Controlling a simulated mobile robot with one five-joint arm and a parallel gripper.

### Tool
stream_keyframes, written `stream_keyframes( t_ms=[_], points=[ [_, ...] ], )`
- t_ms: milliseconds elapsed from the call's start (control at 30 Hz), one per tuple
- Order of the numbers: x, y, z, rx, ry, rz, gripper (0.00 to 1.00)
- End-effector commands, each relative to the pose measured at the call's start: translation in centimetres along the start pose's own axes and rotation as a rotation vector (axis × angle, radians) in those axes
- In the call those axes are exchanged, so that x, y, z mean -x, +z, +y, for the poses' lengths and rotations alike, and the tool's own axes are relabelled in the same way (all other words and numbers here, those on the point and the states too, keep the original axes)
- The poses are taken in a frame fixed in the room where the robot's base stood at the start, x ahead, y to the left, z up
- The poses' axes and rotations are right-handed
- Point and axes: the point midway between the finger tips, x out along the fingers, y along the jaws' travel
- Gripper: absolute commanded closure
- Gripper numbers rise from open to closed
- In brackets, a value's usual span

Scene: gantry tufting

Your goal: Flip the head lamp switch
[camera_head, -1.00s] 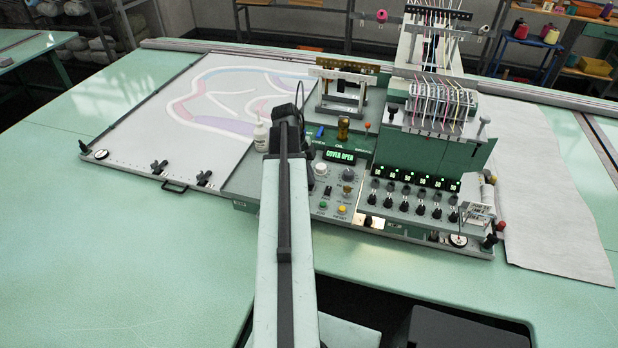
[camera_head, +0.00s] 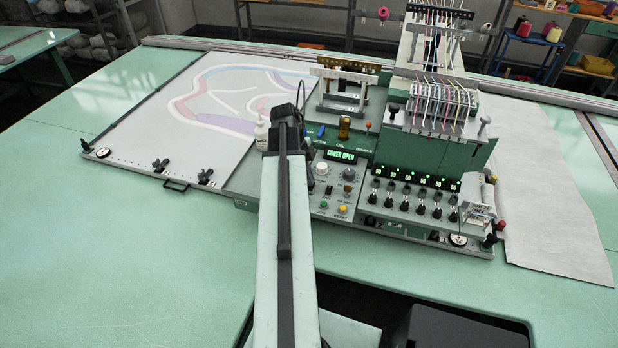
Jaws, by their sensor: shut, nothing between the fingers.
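The panel carries round knobs, a green button (camera_head: 324,205), a yellow button (camera_head: 343,208) and small switches. I cannot read which switch is the head lamp's; part of the panel's left side is hidden by my arm. A row of dark knobs (camera_head: 406,196) under small green indicators lies to the right. My arm reaches from the bottom edge up to the panel's left side. My gripper's fingers are hidden behind its dark end.
A white bottle (camera_head: 261,136) stands just left of my arm's end. A brass cylinder (camera_head: 344,127) and a red-topped post (camera_head: 368,128) rise behind the panel. The threaded head (camera_head: 440,105) stands at right. The green table (camera_head: 130,250) is clear at front left.

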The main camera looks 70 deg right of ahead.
Motion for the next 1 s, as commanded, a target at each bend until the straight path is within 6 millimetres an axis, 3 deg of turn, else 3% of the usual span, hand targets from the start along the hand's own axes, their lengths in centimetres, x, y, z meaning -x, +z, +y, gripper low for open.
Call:
stream_keyframes(
  t_ms=[200,500,600,1000],
  points=[
    [4.3,-1.1,0.4,0.003,0.001,0.000,1.00],
    [11.4,-1.1,0.2,0.002,0.001,0.000,1.00],
    [12.8,-1.1,0.3,0.002,0.001,0.000,1.00],
    [13.1,-0.7,0.3,0.003,0.000,0.000,1.00]
  ],
)
